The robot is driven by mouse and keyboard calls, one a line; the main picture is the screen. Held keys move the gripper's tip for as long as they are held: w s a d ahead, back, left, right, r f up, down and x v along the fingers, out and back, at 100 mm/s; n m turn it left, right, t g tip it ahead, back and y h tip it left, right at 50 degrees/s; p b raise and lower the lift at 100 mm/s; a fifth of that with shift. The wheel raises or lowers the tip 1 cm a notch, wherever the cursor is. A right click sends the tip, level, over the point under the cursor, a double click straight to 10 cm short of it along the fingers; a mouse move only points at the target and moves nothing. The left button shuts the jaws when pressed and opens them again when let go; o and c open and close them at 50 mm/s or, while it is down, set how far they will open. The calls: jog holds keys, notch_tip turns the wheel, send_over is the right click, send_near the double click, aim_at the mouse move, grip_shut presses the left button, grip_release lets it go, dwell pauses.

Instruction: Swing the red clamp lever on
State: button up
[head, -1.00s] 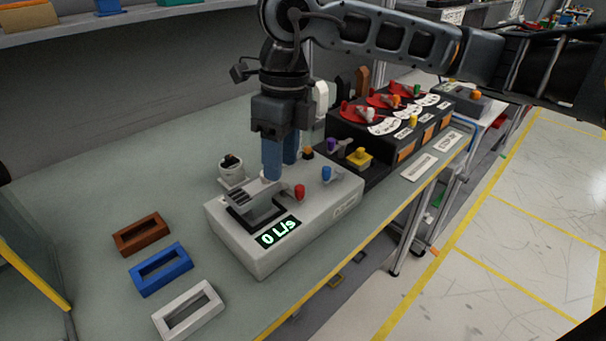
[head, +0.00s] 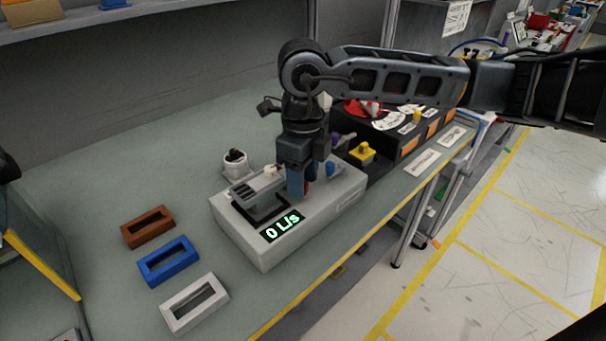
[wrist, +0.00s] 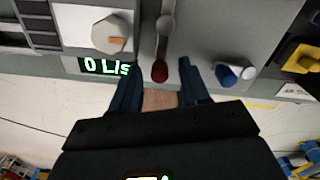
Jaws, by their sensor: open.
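The red clamp lever (wrist: 159,71) shows in the wrist view as a grey arm with a red tip, its arm running up the picture from the tip. In the head view my gripper hides most of it. My gripper (head: 299,194) is over the light grey module (head: 264,257), fingers pointing down. In the wrist view my open gripper (wrist: 161,68) has one blue finger on each side of the red tip. I cannot tell whether either finger touches it. The module's display (head: 283,227) reads 0 L/s.
A blue-tipped lever (wrist: 228,74) is close to my right finger in the wrist view. A grey knob (wrist: 111,34) is at the left. A yellow knob (head: 362,152) stands beyond the module. Brown, blue and white frames (head: 194,303) lie left of it on the bench.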

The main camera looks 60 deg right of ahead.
jog(key=shift+c, duration=0.4)
grip_shut()
